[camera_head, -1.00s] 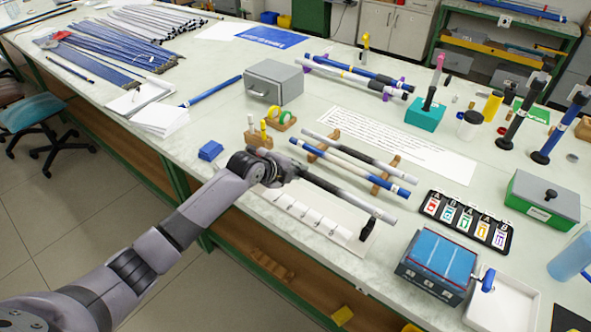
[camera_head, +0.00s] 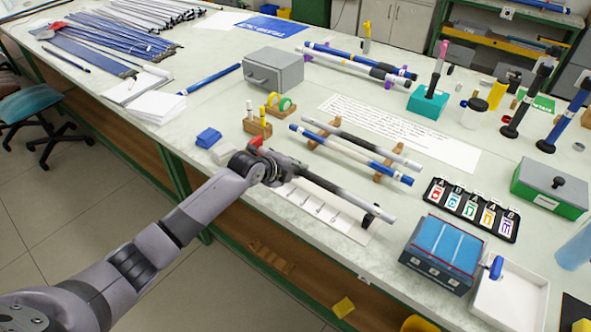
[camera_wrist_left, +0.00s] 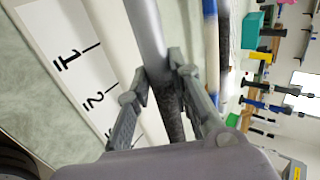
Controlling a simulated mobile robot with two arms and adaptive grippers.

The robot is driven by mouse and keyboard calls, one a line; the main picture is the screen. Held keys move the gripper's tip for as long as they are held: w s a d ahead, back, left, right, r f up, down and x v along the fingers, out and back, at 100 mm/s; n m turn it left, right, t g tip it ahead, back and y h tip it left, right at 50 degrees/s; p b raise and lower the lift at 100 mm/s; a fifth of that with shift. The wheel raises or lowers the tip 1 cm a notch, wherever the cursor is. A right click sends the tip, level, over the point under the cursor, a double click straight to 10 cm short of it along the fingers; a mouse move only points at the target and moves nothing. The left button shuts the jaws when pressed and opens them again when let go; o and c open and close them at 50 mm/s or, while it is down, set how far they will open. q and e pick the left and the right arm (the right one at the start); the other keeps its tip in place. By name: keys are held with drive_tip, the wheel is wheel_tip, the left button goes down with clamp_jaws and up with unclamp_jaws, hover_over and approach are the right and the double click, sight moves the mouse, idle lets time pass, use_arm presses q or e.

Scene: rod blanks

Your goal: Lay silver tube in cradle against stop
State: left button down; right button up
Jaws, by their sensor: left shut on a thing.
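My left gripper (camera_head: 272,171) is shut on a silver tube (camera_head: 378,213) with a dark middle part. The left wrist view shows both fingers (camera_wrist_left: 160,84) closed around the tube (camera_wrist_left: 145,30). The tube lies lengthwise along a white board with numbered marks (camera_head: 318,208). The tube's right end is over or at a black upright piece (camera_head: 370,217), perhaps part of the cradle; I cannot tell if they touch. A red piece (camera_head: 256,141) shows just behind the gripper, perhaps the stop; the arm hides the tube's left end there. My right gripper is not in view.
Behind the board, a wooden rack (camera_head: 378,176) bears a grey-black tube (camera_head: 350,138) and a blue-white rod (camera_head: 340,150). A block with markers (camera_head: 257,127) stands behind the gripper. A blue-topped box (camera_head: 440,250) and a white tray (camera_head: 510,300) stand at right.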

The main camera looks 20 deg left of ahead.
use_arm(q)
drive_tip(key=shift+w+a, duration=0.15)
drive_tip(key=shift+a, duration=0.35)
idle(0.4)
drive_tip(key=c, duration=1.4)
unclamp_jaws()
drive_tip(key=shift+o, duration=0.2)
